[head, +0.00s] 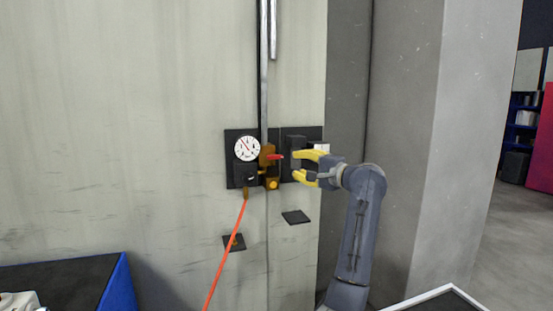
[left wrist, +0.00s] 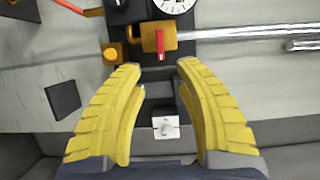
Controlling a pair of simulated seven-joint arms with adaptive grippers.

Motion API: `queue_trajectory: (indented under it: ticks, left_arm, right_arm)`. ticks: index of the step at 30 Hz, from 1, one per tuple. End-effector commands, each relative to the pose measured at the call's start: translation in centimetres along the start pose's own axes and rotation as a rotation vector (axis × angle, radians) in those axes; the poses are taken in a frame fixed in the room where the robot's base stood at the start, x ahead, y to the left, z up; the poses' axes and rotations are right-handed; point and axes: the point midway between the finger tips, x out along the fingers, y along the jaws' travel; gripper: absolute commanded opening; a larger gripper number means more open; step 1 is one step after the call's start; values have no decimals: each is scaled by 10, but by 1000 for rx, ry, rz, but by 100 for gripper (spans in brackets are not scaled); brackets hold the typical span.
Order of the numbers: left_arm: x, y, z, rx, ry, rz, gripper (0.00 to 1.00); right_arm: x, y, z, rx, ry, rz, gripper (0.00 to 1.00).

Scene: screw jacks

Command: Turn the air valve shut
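The air valve is a brass body (head: 267,158) with a small red handle (head: 276,157), mounted on a dark wall plate below a metal pipe. In the left wrist view the red handle (left wrist: 160,43) lies ahead of and between the yellow fingertips, across the brass body (left wrist: 149,38). My left gripper (head: 297,165) is open, just right of the handle in the head view, with a gap between. Its open fingers (left wrist: 162,66) also show in the left wrist view, with nothing held. My right gripper is not in view.
A round white gauge (head: 247,148) sits left of the valve, and an orange hose (head: 224,255) hangs below it. A dark box (head: 296,146) is on the wall close to my fingers. A vertical pipe (head: 264,80) runs above. A blue-edged bench (head: 117,285) stands lower left.

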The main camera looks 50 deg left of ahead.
Motion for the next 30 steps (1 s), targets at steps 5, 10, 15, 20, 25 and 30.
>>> queue_trajectory:
  ticks: [5,10,15,20,25,30]
  left_arm:
    - [35,-1,1,2,-3,-2,34]
    - [65,-1,1,1,-3,-2,34]
    - [91,-1,0,2,-1,-2,34]
    - [108,-1,0,2,0,-1,34]
    - [119,-1,0,1,0,-2,34]
    - [124,0,0,1,1,-1,34]
  right_arm:
    - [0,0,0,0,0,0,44]
    - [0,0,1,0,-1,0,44]
    - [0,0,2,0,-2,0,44]
    - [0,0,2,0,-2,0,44]
    - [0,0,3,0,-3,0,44]
    - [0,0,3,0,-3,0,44]
